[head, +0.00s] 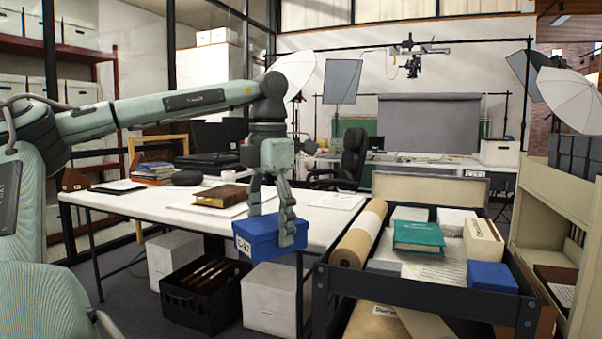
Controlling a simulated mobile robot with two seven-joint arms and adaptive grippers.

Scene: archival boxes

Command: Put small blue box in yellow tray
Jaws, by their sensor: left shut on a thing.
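A small blue box (262,243) with a white label on its front is held in my left gripper (272,225), whose fingers are closed on it from above. The box is near the front edge of the white table (140,200) and overlaps that edge in the head view; I cannot tell whether it touches the table. Another blue box (492,276) lies on the dark cart at the right. I cannot make out a yellow tray in this view. My right gripper is not in view.
The dark cart (420,298) holds a brown paper roll (358,235), a green book (418,236) and several pale boxes. A brown book (220,196) lies on the table. A black crate (203,297) and white boxes (270,300) stand on the floor below.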

